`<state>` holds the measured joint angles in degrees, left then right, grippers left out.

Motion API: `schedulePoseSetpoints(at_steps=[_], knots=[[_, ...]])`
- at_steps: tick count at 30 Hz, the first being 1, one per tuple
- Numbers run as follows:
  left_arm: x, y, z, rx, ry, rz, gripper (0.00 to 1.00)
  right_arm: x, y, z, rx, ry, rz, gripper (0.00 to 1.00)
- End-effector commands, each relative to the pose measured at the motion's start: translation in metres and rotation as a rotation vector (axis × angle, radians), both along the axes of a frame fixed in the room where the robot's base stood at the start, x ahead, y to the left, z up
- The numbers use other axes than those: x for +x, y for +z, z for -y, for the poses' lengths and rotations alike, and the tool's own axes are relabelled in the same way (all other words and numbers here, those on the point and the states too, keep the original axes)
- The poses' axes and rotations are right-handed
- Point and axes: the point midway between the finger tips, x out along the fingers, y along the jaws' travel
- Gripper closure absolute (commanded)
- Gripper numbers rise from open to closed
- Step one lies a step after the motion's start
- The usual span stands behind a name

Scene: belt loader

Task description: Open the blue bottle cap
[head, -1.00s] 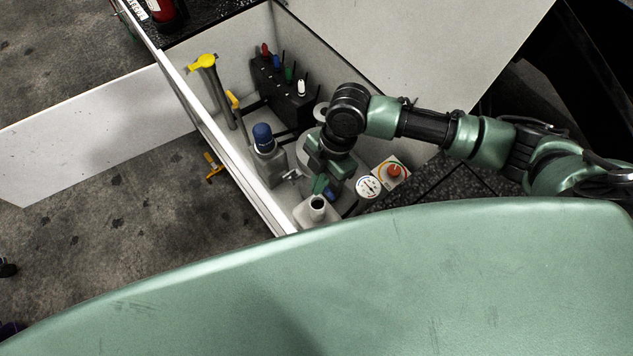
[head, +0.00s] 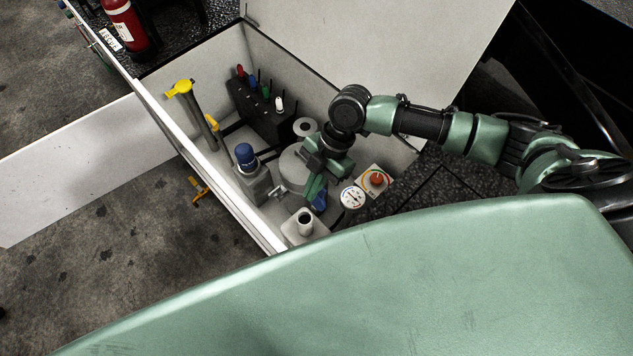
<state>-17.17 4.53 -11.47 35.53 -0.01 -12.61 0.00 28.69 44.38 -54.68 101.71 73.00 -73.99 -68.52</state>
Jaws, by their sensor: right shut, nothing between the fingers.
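A grey bottle with a blue cap (head: 246,156) stands upright in the open white compartment. A second, light bottle (head: 305,228) stands nearer, with an open dark-mouthed neck and no cap. My right gripper (head: 313,187) reaches down from the right, shut and empty, just behind the open neck and apart from it. A blue piece (head: 320,201) shows beside its fingertips, partly hidden; I cannot tell what it is. The capped bottle is left of the gripper, with a gap between. My left gripper is not in view.
The compartment wall (head: 205,165) runs along the left. A yellow-topped dipstick (head: 181,89), a black block with coloured levers (head: 262,112), a round dial (head: 352,198) and a red knob panel (head: 375,180) crowd the inside. A green panel (head: 400,275) fills the foreground.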

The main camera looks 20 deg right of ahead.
Motion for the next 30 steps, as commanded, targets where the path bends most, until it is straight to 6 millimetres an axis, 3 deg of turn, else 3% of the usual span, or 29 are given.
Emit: schedulePoseSetpoints(at_steps=[2, 3, 6, 15, 30], knots=[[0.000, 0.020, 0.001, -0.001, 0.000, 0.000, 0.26, -0.006, 0.016, -0.013, 0.004, 0.000, -0.001, 1.00], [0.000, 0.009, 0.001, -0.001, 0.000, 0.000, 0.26, -0.001, 0.013, -0.004, -0.002, -0.007, 0.003, 1.00], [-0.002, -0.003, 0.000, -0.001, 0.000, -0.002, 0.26, 0.005, 0.028, 0.013, -0.003, -0.006, 0.005, 1.00], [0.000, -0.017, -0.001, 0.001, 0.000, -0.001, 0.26, 0.017, 0.069, 0.047, -0.001, -0.006, 0.002, 1.00], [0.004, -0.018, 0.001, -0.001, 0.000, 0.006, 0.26, 0.018, 0.080, 0.054, 0.001, -0.003, -0.001, 1.00]])
